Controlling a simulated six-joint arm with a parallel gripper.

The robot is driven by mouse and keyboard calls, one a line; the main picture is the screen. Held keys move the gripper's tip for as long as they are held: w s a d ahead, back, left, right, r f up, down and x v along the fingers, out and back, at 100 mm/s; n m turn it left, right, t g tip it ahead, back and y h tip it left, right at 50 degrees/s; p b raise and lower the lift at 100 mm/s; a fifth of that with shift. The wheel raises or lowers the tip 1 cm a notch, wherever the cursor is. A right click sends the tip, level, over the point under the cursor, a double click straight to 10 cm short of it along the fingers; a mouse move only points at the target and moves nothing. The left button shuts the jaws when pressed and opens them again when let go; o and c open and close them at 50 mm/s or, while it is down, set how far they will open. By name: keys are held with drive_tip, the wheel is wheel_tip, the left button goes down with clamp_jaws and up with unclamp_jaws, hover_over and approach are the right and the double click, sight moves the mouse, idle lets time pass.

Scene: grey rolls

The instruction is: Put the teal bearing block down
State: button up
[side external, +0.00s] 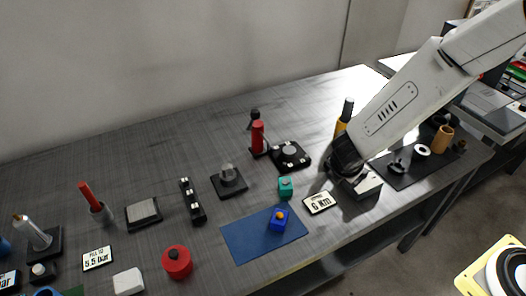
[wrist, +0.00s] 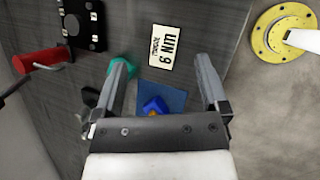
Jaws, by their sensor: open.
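The teal bearing block (side external: 286,188) stands on the grey table just beyond the far edge of the blue mat (side external: 242,242). In the wrist view the teal block (wrist: 122,66) is partly hidden behind the left finger. A blue block (side external: 278,222) with an orange top sits on the mat; it also shows between the fingers in the wrist view (wrist: 155,104). My gripper (side external: 358,188) is to the right of the teal block and apart from it in the side view. Its fingers (wrist: 161,66) are wide apart with nothing held between them.
A red cylinder (side external: 257,136) and a black fixture (side external: 290,155) stand behind. A red round part (side external: 177,262) is at the front left.

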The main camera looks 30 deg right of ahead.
drive_tip(key=s+d+r+m+y, duration=0.1)
drive_tip(key=s+d+r+m, duration=0.1)
drive_tip(key=m, duration=0.4)
drive_tip(key=s+d+r+m+g+y, duration=0.1)
drive_tip(key=s+d+r+m+y, duration=0.1)
drive_tip(key=s+m, duration=0.3)
drive_tip(key=s+d+r+m+y, duration=0.1)
drive_tip(key=s+d+r+m, duration=0.2)
drive_tip(key=m, duration=0.6)
drive_tip(key=shift+s+d, duration=0.25)
drive_tip(key=shift+d, duration=0.05)
drive_tip(key=shift+w, duration=0.1)
drive_tip(key=c, duration=0.6)
drive_tip(key=shift+w+a+f, duration=0.1)
drive_tip(key=shift+w+a, duration=0.2)
drive_tip(key=shift+w, duration=0.2)
clamp_jaws()
drive_tip(key=w+a+f+g, duration=0.3)
drive_tip(key=w+a+f, duration=0.6)
drive_tip(key=w+a, duration=0.5)
drive_tip(key=shift+a+f, duration=0.15)
drive_tip(key=shift+f, duration=0.25)
